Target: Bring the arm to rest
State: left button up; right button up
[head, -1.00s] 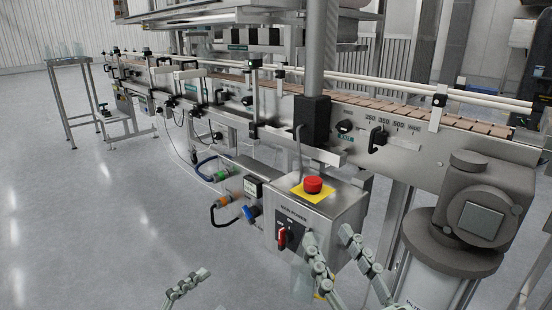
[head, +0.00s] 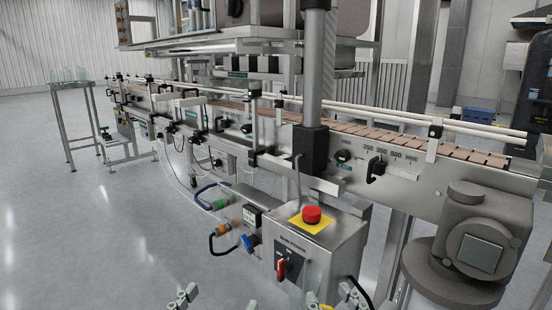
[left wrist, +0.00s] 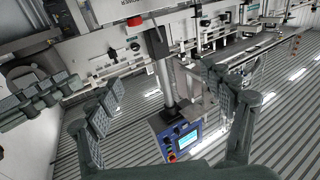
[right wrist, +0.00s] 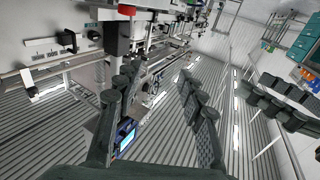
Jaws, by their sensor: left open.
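My left gripper (head: 215,302) shows only its fingertips at the bottom edge of the head view. In the left wrist view its fingers (left wrist: 162,80) stand wide apart with nothing between them. My right gripper (head: 333,298) is at the bottom edge of the head view, in front of the power box. In the right wrist view its fingers (right wrist: 158,72) are apart and empty. Both arms are otherwise out of the head view.
The power box (head: 335,245) with a red button (head: 312,214) and a red switch (head: 281,266) stands close ahead. The conveyor (head: 370,142) runs behind it. A grey motor (head: 470,245) is at the right. Open floor (head: 90,230) lies at the left.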

pick_arm(q)
jog(key=s+a+f+g+y+p, duration=0.1)
jog(key=a+f+g+y+p, duration=0.2)
jog(key=f, duration=0.5)
jog(key=a+f+g+y+p, duration=0.15)
jog(key=a+f+g, duration=0.25)
jog(key=f, duration=0.4)
pick_arm(e)
jog(key=s+d+f+g+h, duration=0.1)
jog(key=d+f+g+h, duration=0.45)
jog(key=f, duration=1.05)
pick_arm(q)
jog(key=s+a+f+n+g+y+p, duration=0.2)
jog(key=s+a+f+g+p, duration=0.2)
jog(key=s+a+f+g, duration=0.3)
jog(key=s+a+f, duration=0.4)
jog(key=s, duration=0.1)
pick_arm(e)
jog(key=s+d+f+m+g+h, duration=0.1)
jog(key=s+d+f+m+g, duration=0.1)
jog(key=s+d+f+g, duration=0.7)
jog(key=s+d+f, duration=0.1)
jog(key=s+d, duration=0.2)
jog(key=shift+d+f, duration=0.25)
jog(key=shift+f, duration=0.15)
pick_arm(q)
jog(key=shift+y, duration=0.25)
pick_arm(e)
jog(key=shift+h, duration=0.25)
